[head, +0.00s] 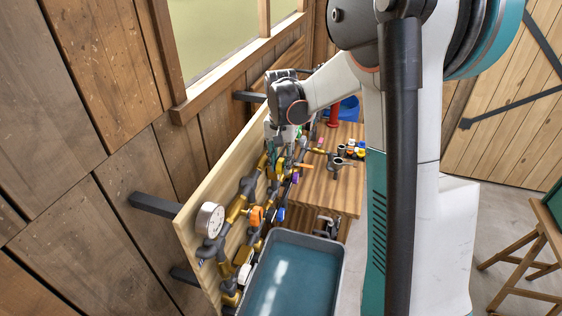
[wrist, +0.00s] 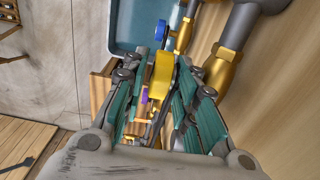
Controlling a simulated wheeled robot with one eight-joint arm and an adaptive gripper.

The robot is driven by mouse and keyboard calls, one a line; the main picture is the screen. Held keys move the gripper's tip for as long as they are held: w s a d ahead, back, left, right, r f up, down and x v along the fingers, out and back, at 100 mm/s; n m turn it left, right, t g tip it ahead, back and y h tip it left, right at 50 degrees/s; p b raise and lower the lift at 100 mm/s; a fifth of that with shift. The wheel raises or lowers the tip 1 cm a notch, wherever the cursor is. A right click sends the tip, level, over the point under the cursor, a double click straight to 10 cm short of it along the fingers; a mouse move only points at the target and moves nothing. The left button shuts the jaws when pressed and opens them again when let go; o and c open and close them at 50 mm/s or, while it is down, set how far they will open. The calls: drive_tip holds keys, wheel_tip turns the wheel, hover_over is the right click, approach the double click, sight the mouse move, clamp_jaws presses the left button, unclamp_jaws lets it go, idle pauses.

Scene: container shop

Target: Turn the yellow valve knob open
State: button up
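The yellow valve knob (wrist: 163,75) shows in the wrist view, between the two teal-padded fingers of my gripper (wrist: 162,66). The fingers are apart, one on each side of the knob. A gap shows on the left side; whether the right finger touches it I cannot tell. In the head view my gripper (head: 283,143) is at the far part of the pipe board (head: 195,232), pointing down at the pipes.
The board also carries a round gauge (head: 210,219), an orange knob (head: 256,216) and a purple knob (head: 296,177). A blue knob (wrist: 161,30) is beyond the yellow one in the wrist view. A grey-blue tub (head: 290,275) stands below; a wooden table (head: 345,195) is beyond.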

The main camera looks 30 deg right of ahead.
clamp_jaws()
drive_tip(key=shift+a+b, duration=0.1)
drive_tip(key=shift+b, duration=0.2)
drive_tip(key=t+h+b, duration=0.2)
drive_tip(key=b, duration=0.1)
drive_tip(key=t+h+b, duration=0.1)
drive_tip(key=b, duration=0.1)
drive_tip(key=shift+s+a+f+t+h, duration=0.3)
drive_tip(key=shift+a+t+h, duration=0.05)
drive_tip(key=shift+t+h, duration=0.05)
drive_tip(key=t+h+b, duration=0.2)
drive_tip(key=b, duration=0.1)
drive_tip(key=shift+s+a, duration=0.1)
drive_tip(key=shift+s, duration=0.05)
drive_tip(key=shift+t+h+b, duration=0.3)
drive_tip(key=shift+o, duration=2.4)
unclamp_jaws()
